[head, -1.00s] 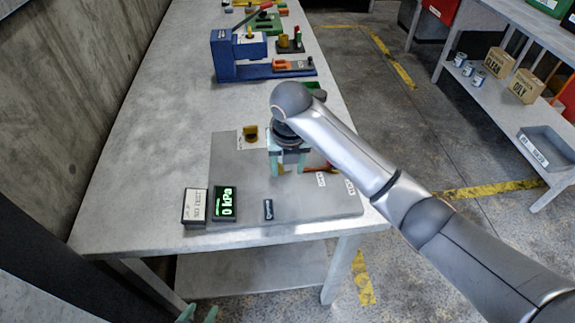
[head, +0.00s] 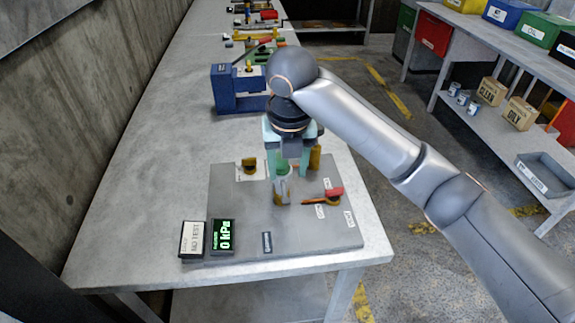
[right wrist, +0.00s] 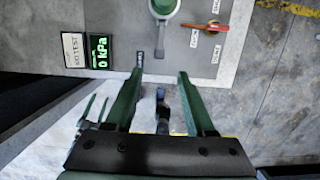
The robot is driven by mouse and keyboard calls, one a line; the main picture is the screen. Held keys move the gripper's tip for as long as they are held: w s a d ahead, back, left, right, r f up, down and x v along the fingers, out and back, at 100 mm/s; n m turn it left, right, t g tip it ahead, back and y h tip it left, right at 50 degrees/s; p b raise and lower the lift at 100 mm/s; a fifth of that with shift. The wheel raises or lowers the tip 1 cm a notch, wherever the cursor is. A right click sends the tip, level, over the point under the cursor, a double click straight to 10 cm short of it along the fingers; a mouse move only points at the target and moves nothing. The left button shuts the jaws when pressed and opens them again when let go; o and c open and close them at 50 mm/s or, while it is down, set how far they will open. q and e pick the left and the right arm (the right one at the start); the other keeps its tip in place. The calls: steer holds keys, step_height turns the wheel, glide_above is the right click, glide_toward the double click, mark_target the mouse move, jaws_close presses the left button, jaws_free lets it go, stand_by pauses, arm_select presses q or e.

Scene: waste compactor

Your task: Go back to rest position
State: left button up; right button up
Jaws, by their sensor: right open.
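My right gripper (head: 291,165) is in the head view, pointing down above the grey panel (head: 235,215) on the bench. In the right wrist view its green fingers (right wrist: 158,78) are apart with nothing between them. A grey-green lever (head: 281,188) stands on the panel just under the gripper; its handle also shows in the right wrist view (right wrist: 164,8), beyond the fingertips. Two thin green fingers of my left gripper (right wrist: 94,109) show apart at the left of the right wrist view. The left gripper is out of the head view.
A blue fixture (head: 232,90) stands farther back. Bare bench (head: 165,150) lies left. Shelves (head: 480,110) stand across the floor.

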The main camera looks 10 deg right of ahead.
stand_by(0.5)
steer(key=s+f+m+y, duration=0.4)
steer(key=s+f+m, duration=0.6)
steer(key=f+m, duration=0.5)
steer(key=s+d+f+m+t+h, duration=0.1)
steer(key=s+d+f+m+h, duration=0.15)
steer(key=s+d+m, duration=0.65)
steer(key=s+d+f+m+h, duration=0.1)
steer(key=s+d+f+m, duration=0.3)
steer(key=s+d+m, duration=0.45)
steer(key=w+a+f+t+y, duration=0.1)
steer(key=w+a+f+t, duration=0.2)
steer(key=f, duration=0.2)
steer(key=w+a+f+m+t+y, duration=0.1)
steer(key=w+a+f+t, duration=0.2)
steer(key=f, duration=0.3)
steer(key=shift+w+a+f, duration=0.15)
steer(key=shift+a+f, duration=0.15)
steer(key=shift+a, duration=0.05)
